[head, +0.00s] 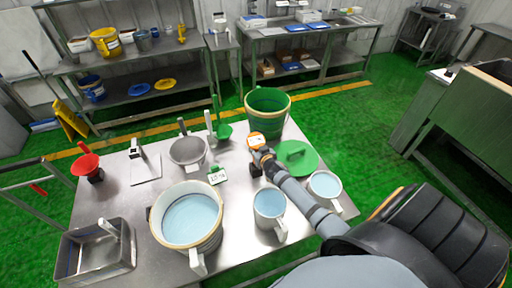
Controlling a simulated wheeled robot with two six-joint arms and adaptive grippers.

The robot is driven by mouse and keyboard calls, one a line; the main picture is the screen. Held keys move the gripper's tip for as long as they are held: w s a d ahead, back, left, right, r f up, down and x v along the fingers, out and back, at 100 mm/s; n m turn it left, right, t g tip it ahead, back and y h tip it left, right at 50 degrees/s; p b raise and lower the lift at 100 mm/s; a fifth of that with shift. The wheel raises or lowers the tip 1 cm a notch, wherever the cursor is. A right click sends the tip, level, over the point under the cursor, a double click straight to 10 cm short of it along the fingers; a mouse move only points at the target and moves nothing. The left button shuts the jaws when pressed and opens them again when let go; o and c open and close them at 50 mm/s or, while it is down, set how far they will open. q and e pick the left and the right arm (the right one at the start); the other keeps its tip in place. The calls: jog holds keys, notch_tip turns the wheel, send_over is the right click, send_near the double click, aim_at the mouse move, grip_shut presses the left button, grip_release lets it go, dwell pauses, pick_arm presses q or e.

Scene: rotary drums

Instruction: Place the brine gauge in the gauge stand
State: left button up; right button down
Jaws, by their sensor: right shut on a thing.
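My right gripper (263,155) reaches in from the lower right over the steel table. It is shut on a small round orange-rimmed thing (255,139), which looks like the brine gauge, held just in front of the green bucket. Its face is small and partly covered by the gripper. A small dark block (255,168) shows just below and left of the gripper; I cannot tell whether it is the gauge stand or part of my gripper. My left gripper is out of view.
The steel table (128,197) also holds a green bucket (267,110), green lid (297,157), large water pot (191,218), two water jugs (270,205) (325,185), grey strainer (187,151), red funnel (88,165) and steel basin (95,255). Bare tabletop shows at left.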

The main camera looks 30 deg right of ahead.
jog(key=shift+f, duration=0.1)
jog(key=shift+f+b, duration=0.15)
jog(key=shift+b, duration=0.15)
jog(key=c, duration=1.1)
grip_release()
jog(key=shift+c, duration=0.2)
jog(key=shift+s, duration=0.4)
jog(key=b+v, duration=0.3)
jog(key=v, duration=0.7)
jog(key=shift+w+a, duration=0.15)
